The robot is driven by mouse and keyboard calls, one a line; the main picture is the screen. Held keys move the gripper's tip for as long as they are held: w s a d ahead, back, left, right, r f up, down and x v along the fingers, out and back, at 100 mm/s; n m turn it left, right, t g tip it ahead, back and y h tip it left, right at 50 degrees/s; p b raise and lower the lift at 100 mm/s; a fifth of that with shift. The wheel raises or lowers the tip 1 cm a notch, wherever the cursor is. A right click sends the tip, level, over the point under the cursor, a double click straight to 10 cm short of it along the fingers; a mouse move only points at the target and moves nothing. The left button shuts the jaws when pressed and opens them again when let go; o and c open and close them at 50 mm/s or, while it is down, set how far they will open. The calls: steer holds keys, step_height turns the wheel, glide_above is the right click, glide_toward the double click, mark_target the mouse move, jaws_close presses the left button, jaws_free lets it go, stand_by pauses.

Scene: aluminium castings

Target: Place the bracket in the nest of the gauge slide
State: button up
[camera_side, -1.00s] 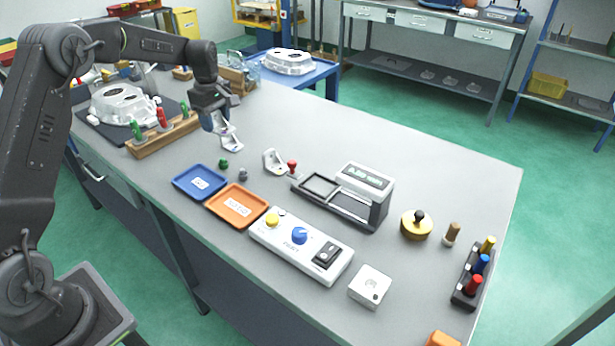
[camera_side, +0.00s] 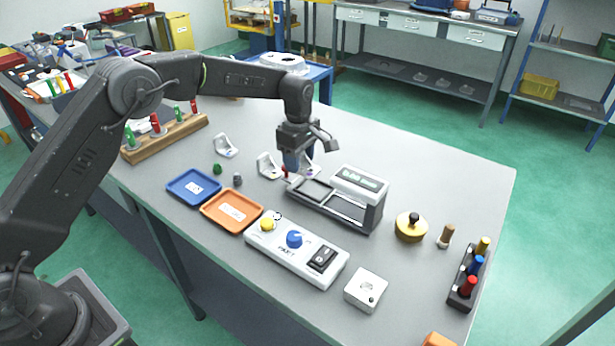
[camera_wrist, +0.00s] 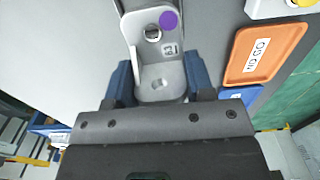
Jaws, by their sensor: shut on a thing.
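The bracket (camera_wrist: 153,30), a pale L-shaped part with a purple dot, is held between the blue fingers of my gripper (camera_wrist: 157,80) in the wrist view. In the side view my gripper (camera_side: 297,168) is over the bench at the left end of the gauge slide (camera_side: 366,212). The held bracket (camera_side: 312,170) shows partly behind the fingers. The nest (camera_side: 309,191), a dark framed recess at the slide's left end, looks empty. I cannot tell the height of the bracket above the bench.
Two other brackets stand left of the gripper, one close (camera_side: 266,166) and one farther (camera_side: 226,146). A red-knobbed lever (camera_side: 286,170) is beside the nest. Blue (camera_side: 193,187) and orange (camera_side: 232,211) trays and a control box (camera_side: 297,250) lie in front.

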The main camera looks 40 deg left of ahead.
mark_target(307, 169)
steer(key=shift+w+d+f, duration=0.2)
steer(key=shift+d+f, duration=0.15)
steer(key=shift+d, duration=0.15)
steer(key=shift+w+d+f, duration=0.2)
steer(key=shift+d+f, duration=0.15)
steer(key=shift+d, duration=0.1)
steer(key=shift+f, duration=1.9)
steer(key=shift+f, duration=0.15)
steer(key=o, duration=0.9)
steer(key=shift+o, duration=0.2)
step_height(307, 169, up, 13)
steer(key=shift+f, duration=0.2)
